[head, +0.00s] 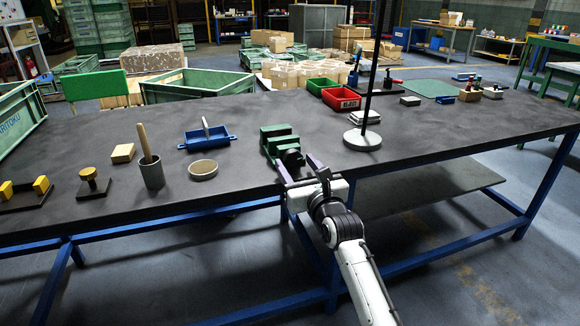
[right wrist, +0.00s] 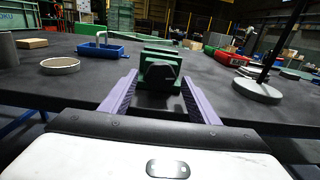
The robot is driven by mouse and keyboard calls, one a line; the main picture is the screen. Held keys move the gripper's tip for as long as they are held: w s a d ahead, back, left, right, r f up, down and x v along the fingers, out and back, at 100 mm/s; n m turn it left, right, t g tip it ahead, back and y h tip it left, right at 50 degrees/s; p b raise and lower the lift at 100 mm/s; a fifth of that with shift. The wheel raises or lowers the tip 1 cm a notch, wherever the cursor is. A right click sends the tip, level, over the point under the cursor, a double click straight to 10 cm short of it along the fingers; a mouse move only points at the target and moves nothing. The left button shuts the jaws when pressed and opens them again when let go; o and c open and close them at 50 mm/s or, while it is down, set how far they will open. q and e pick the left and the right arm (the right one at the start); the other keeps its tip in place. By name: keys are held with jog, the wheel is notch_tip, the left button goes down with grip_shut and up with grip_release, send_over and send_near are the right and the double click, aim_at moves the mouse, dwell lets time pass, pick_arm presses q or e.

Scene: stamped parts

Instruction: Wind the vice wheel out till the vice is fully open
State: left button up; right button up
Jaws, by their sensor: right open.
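The green vice (head: 279,138) stands near the front edge of the dark workbench, and its black wheel (head: 292,157) faces me. In the right wrist view the black wheel (right wrist: 160,74) is straight ahead, in front of the green vice (right wrist: 164,53). My right gripper (head: 298,167) is open, its purple fingers pointing at the wheel, one to each side. The wheel shows between the fingertips in the right wrist view (right wrist: 158,84); I cannot tell whether they touch it. The gap between the vice jaws is hard to make out. My left gripper is not in view.
A round lamp base (head: 362,139) with an upright pole stands right of the vice. Left are a blue tray (head: 207,139), a shallow round dish (head: 203,170) and a grey cup (head: 151,173) holding a wooden handle. Red (head: 341,99) and green bins stand behind.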

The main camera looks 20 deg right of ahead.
jog(key=shift+r, duration=0.1)
jog(key=c, duration=1)
jog(key=shift+c, duration=0.2)
jog(key=shift+r+n+p, duration=0.1)
jog(key=shift+n+p, duration=0.3)
jog(key=shift+p, duration=0.1)
